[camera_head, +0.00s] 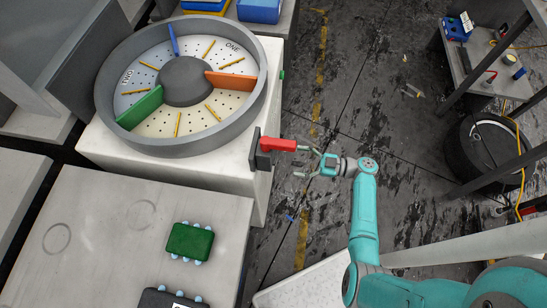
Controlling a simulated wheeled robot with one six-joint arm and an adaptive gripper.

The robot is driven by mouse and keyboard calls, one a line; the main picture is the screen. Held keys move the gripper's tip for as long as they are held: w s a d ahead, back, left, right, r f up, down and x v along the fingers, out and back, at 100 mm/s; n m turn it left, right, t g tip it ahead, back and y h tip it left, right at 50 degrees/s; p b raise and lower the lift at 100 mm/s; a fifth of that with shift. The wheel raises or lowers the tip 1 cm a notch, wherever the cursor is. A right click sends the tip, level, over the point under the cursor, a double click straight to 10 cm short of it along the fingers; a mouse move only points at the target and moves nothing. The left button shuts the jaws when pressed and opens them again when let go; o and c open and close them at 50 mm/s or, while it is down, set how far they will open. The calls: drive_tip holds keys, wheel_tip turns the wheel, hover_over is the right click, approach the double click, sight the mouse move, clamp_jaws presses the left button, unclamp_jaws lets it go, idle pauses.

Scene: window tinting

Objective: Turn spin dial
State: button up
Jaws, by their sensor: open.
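The spin dial (186,112) is a large round grey-rimmed wheel on a white block. It has a dark hub, yellow tick marks, the words ONE and TWO, and blue, orange and green dividers. A red handle (277,145) on a black mount sticks out from the block's right side. My gripper (305,160) is open just right of the red handle, its fingers pointing left. One finger lies at about the handle's tip and the other below it. I cannot tell whether they touch the handle.
A grey table (200,205) in front holds a green block (190,242) and a dark block (172,299). A blue box (258,10) sits behind the dial. At right are a shelf with small items (480,65) and a black barrel (490,150).

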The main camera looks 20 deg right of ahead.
drive_tip(key=x, duration=0.9)
drive_tip(key=shift+d, duration=0.1)
drive_tip(key=c, duration=1.2)
